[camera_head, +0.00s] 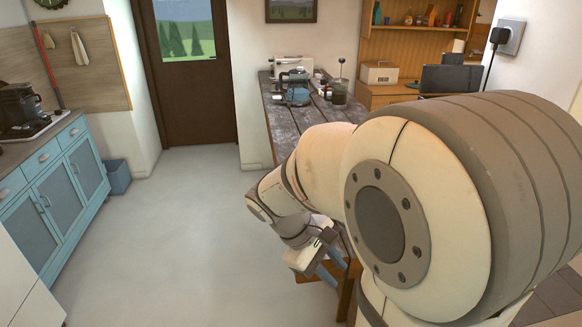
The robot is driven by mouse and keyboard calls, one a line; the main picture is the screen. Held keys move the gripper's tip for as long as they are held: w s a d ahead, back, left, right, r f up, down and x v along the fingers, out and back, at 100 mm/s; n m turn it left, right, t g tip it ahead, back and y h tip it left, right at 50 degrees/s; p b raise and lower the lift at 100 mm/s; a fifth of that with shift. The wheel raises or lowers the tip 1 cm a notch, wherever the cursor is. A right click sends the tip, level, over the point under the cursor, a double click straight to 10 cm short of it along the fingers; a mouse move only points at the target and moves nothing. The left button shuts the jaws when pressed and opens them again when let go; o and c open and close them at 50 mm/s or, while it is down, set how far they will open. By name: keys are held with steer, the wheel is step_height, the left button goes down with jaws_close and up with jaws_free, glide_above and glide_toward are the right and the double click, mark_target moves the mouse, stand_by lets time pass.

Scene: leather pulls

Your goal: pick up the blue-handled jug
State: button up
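A jug-like vessel with blue on it (296,93) stands on the dark worktop (283,127) in the upper middle of the view. It is small and partly crowded by other items, so I cannot tell its handle clearly. My gripper (337,273) hangs low in front of the worktop, well apart from the vessel and nearer to me. Its two grey-blue fingers are spread with a gap between them, and nothing shows between them.
A dark press-type jug (338,92) stands to the right of the vessel, and a toaster-like box (293,64) behind. My arm hides the worktop's near right part. Blue cabinets (62,190) line the left. The pale floor (175,235) between is clear.

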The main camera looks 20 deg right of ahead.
steer(key=w+d+n+h+p, duration=0.1)
steer(key=w+d+n+h, duration=0.2)
steer(key=w, duration=0.1)
steer(key=w+d+n+h+p, duration=0.1)
steer(key=w+d+n+h, duration=0.2)
steer(key=w+h, duration=0.1)
steer(key=w+d+n+g+h+p, duration=0.1)
steer(key=w+d+n+h, duration=0.1)
steer(key=w+n+h, duration=0.1)
steer(key=shift+w+d+n+h, duration=0.4)
steer(key=shift+w+h, duration=0.1)
steer(key=shift+w, duration=0.3)
steer(key=shift+d+r, duration=0.1)
steer(key=shift+d, duration=0.15)
steer(key=p+x, duration=0.1)
steer(key=x, duration=0.1)
steer(key=p+x, duration=0.1)
steer(key=x, duration=0.1)
steer(key=p+x, duration=0.1)
steer(key=x, duration=0.2)
steer(key=shift+d+f, duration=0.1)
steer(key=shift+f, duration=0.15)
jaws_close()
steer(key=shift+w+r, duration=0.1)
